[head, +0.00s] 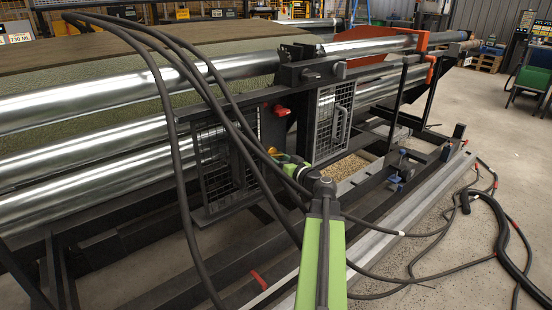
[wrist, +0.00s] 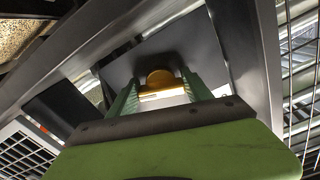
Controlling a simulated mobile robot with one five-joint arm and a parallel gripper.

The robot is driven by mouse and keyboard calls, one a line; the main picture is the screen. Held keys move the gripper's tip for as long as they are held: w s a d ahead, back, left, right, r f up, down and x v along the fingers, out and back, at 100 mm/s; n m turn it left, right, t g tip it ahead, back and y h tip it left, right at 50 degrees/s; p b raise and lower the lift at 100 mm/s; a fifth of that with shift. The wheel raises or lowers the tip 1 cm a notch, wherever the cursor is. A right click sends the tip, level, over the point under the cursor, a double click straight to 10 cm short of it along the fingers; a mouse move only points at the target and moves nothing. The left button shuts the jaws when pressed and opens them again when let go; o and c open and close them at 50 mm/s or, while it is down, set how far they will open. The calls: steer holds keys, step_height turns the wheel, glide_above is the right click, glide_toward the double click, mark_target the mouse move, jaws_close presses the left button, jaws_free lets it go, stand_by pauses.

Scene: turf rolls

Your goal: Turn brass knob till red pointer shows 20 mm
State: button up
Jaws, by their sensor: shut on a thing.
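The brass knob (wrist: 160,77) shows in the middle of the wrist view, against a dark grey plate. My gripper (wrist: 159,90) has its two green fingers on either side of the knob and is shut on it. In the head view my gripper (head: 284,158) reaches to the machine's dark frame, beside a mesh guard. I cannot make out the red pointer or a millimetre scale in either view.
Long shiny rollers (head: 90,105) run across the machine behind my arm. A mesh door (head: 335,118) with a handle stands right of my gripper, and a red part (head: 281,110) sits above it. Black cables (head: 180,150) hang across the left. Open floor (head: 490,130) lies at right.

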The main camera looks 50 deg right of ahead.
steer(key=m, duration=0.6)
steer(key=shift+a+r, duration=0.1)
steer(key=shift+a, duration=0.1)
steer(key=m, duration=0.6)
steer(key=shift+r+m+p, duration=0.2)
steer(key=shift+m+p, duration=0.1)
steer(key=shift+m, duration=0.1)
steer(key=m, duration=0.6)
steer(key=shift+r, duration=0.15)
steer(key=m, duration=0.5)
steer(key=shift+d+r+p, duration=0.1)
steer(key=shift+p, duration=0.2)
steer(key=shift+s+m, duration=0.1)
steer(key=shift+m, duration=0.4)
steer(key=o, duration=1.4)
steer(key=shift+c, duration=0.2)
